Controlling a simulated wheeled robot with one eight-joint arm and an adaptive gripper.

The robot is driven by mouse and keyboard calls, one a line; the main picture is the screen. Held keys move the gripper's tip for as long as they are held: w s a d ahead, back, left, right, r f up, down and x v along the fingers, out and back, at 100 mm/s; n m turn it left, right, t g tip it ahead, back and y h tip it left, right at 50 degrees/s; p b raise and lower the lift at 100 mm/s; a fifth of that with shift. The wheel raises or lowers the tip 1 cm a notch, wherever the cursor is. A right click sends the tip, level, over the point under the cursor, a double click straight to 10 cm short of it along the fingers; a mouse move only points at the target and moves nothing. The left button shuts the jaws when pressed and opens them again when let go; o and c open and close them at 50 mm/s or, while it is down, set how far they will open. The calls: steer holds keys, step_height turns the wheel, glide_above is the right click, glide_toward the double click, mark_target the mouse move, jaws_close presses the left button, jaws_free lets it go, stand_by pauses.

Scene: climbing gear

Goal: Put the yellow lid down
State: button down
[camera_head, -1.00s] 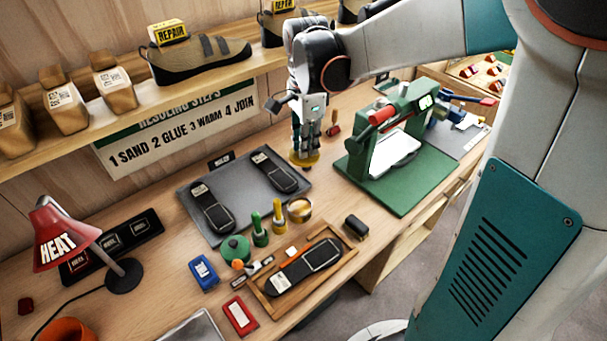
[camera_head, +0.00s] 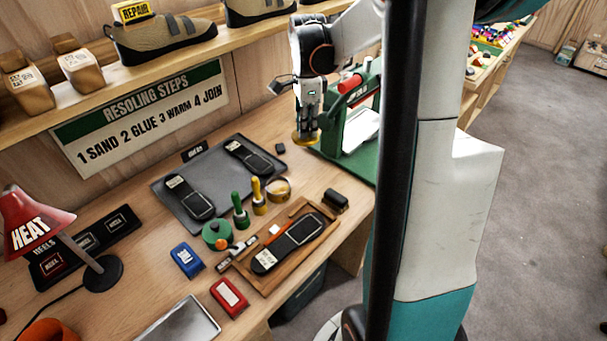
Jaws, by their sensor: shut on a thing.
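The yellow lid (camera_head: 305,139) is a flat round disc under the fingertips of my gripper (camera_head: 306,127). My gripper points down and is shut on it. The lid shows just left of the green press (camera_head: 340,140) and to the right of the grey mat (camera_head: 215,180). I cannot tell whether its underside touches the bench (camera_head: 290,165). An open yellow-rimmed tin (camera_head: 278,189) stands nearer on the bench, in front of the mat.
Green (camera_head: 240,216) and yellow-handled (camera_head: 258,200) tools and a green tin (camera_head: 217,234) stand near the open tin. A wooden tray (camera_head: 298,252) holds a black sole. A small dark block (camera_head: 280,148) lies left of the lid. Bare bench shows between mat and press.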

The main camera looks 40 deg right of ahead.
step_height(320, 180, down, 16)
steer(key=b, duration=0.4)
steer(key=shift+f+b, duration=0.15)
steer(key=shift+b, duration=0.2)
steer(key=c, duration=1.5)
jaws_free()
step_height(320, 180, up, 12)
steer(key=p, duration=0.4)
